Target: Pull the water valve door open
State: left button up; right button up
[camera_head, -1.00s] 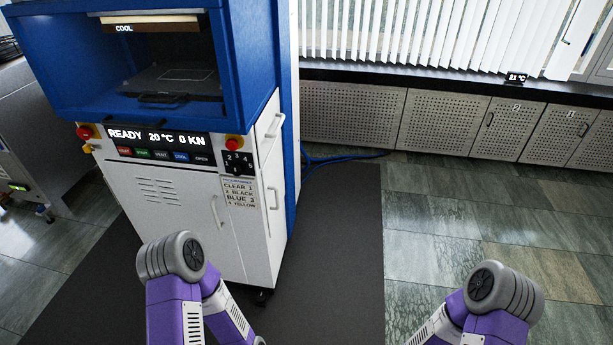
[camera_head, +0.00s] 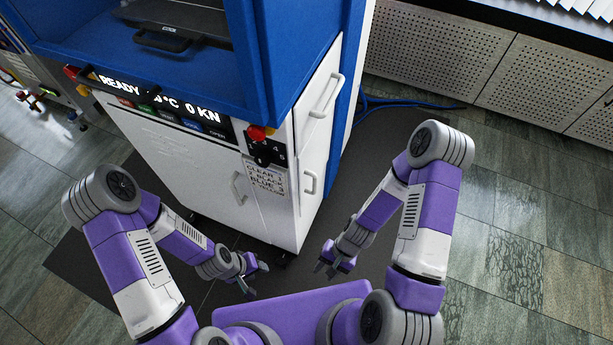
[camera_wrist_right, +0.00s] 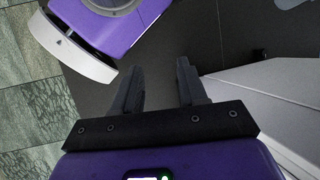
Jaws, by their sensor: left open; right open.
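The white and blue press cabinet (camera_head: 200,165) stands ahead of me. Its front has a lower door with a vertical handle (camera_head: 238,188). Its right side has an upper panel with a long handle (camera_head: 327,95) and a lower panel with a small handle (camera_head: 309,182). All look closed; I cannot read which one is the water valve door. My left gripper (camera_head: 257,278) is open and empty, low before the cabinet front. My right gripper (camera_head: 327,266) is open and empty, low off the cabinet's right corner; its fingers (camera_wrist_right: 159,80) show in the right wrist view.
A dark mat (camera_head: 380,150) lies under the press. Blue hoses (camera_head: 400,103) run on the floor behind it. Perforated cabinets (camera_head: 440,55) line the back wall. Tiled floor (camera_head: 520,230) is clear at the right. Other equipment (camera_head: 40,80) stands at the far left.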

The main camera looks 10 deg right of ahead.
jog(key=w+a+r+m+t+y+b, duration=0.2)
jog(key=w+r+m+t+y+b, duration=0.15)
jog(key=w+m+y, duration=0.65)
jog(key=w+d+r+m+t+h+b, duration=0.15)
jog(key=w+d+r+m+t, duration=0.35)
jog(key=w+d+m+t, duration=0.6)
jog(key=w+a+b, duration=0.1)
jog(key=w+a, duration=0.2)
jog(key=a, duration=0.3)
jog(key=shift+a+n+t+h+b, duration=0.15)
jog(key=shift+n+t+h+b, duration=0.15)
jog(key=shift+t+h+b, duration=0.05)
grip_shut()
